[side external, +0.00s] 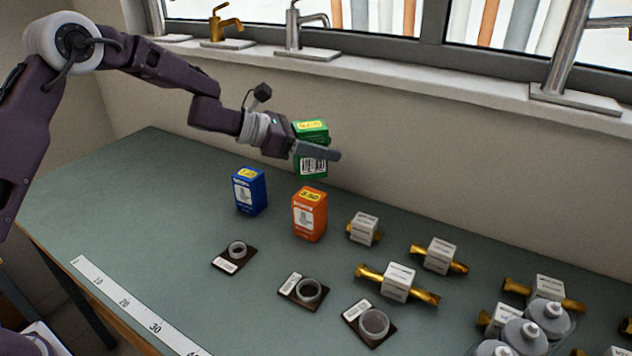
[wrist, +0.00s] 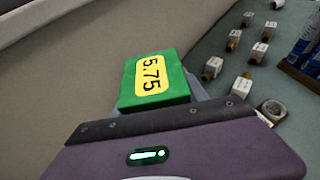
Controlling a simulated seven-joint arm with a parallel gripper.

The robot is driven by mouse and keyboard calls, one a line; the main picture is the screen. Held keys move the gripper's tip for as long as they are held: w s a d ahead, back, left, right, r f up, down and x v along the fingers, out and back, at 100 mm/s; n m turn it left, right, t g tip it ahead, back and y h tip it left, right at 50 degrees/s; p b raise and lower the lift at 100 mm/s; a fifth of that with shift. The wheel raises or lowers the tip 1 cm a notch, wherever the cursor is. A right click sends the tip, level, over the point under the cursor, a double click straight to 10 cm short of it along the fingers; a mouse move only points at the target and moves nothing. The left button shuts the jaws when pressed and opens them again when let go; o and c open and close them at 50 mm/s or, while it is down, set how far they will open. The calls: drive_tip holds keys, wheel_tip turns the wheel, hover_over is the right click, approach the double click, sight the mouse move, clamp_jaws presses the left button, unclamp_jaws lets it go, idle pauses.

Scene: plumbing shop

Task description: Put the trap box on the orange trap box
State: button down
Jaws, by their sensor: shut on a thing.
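A green trap box (side external: 312,166) with a yellow label on top is held upright in the air in the side external view. My gripper (side external: 318,152) is shut on it, one finger crossing its front. In the wrist view the green box (wrist: 152,80) shows its top with a "5.75" label, and the finger ends are mostly hidden. The orange trap box (side external: 309,215) stands upright on the workbench, below the green box and apart from it. The wrist view does not show the orange box.
A blue box (side external: 250,192) stands left of the orange one. Brass fittings with white tags, including one (side external: 363,229) close by, lie to the right. Small dark plates with rings (side external: 303,289) lie in front. The wall and window sill (side external: 400,82) are behind. The bench's left part is clear.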

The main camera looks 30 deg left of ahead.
sight(322, 170)
wheel_tip(322, 170, down, 6)
drive_tip(key=shift+r, duration=0.1)
drive_tip(key=c, duration=0.6)
unclamp_jaws()
